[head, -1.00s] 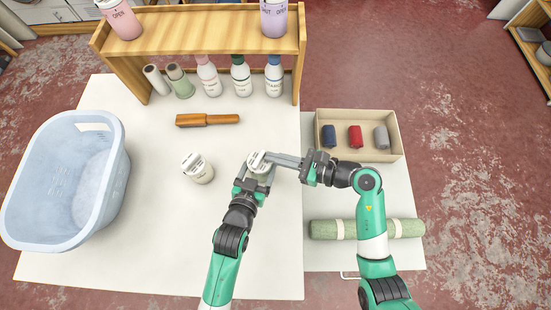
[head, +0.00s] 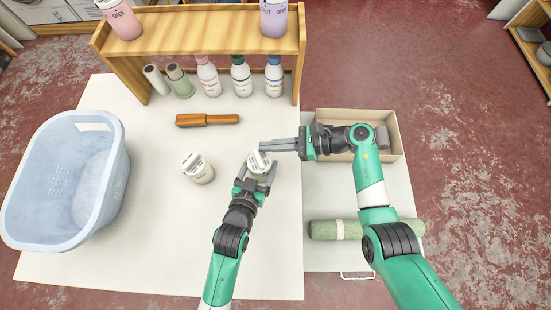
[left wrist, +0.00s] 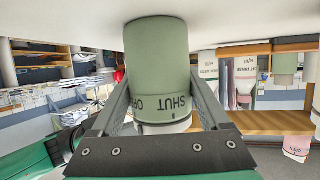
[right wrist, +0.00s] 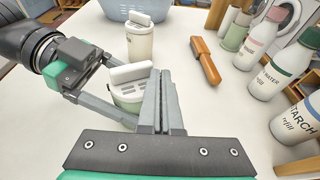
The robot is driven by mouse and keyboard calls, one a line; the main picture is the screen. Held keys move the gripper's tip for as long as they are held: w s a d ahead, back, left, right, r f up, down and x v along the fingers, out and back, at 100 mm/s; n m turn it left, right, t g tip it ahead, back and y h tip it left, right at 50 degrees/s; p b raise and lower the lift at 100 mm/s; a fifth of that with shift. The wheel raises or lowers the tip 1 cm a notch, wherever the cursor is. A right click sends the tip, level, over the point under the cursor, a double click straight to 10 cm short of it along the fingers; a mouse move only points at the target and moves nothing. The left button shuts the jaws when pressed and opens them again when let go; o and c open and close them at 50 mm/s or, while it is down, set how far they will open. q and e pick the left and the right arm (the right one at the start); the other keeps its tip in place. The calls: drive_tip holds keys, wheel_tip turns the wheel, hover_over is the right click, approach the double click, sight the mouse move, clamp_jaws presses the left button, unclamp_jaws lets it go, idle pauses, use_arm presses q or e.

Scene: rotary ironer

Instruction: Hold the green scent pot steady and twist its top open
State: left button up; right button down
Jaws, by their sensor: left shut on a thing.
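The green scent pot (head: 262,174) is upright at the middle right of the white table in the head view. My left gripper (head: 257,180) is shut on its green body. The left wrist view shows the body (left wrist: 158,55) close up between the fingers, with "SHUT" and part of another word near its white top. The top (right wrist: 130,75) has a raised white grip bar. My right gripper (head: 272,147) is shut and empty, its fingers together just beyond the top; whether they touch it, I cannot tell. A similar cream pot (head: 200,173) stands to the left.
A blue basket (head: 65,180) stands at the left. An orange-brown brush (head: 207,120) and several bottles (head: 241,78) under a wooden shelf (head: 200,35) are behind. A box (head: 393,150) and a green roll (head: 390,229) are at the right.

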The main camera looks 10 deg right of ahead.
drive_tip(key=shift+w+a, duration=0.25)
idle(0.3)
drive_tip(key=shift+s, duration=0.1)
idle(0.3)
drive_tip(key=shift+s+a+f, duration=0.1)
drive_tip(key=shift+s+a, duration=0.25)
drive_tip(key=shift+s, duration=0.45)
use_arm(q)
drive_tip(key=o, duration=1.4)
use_arm(e)
drive_tip(key=v, duration=1.2)
drive_tip(key=shift+w, duration=0.2)
use_arm(q)
drive_tip(key=shift+s, duration=0.1)
use_arm(e)
drive_tip(key=shift+d+r, duration=0.1)
drive_tip(key=shift+r, duration=0.1)
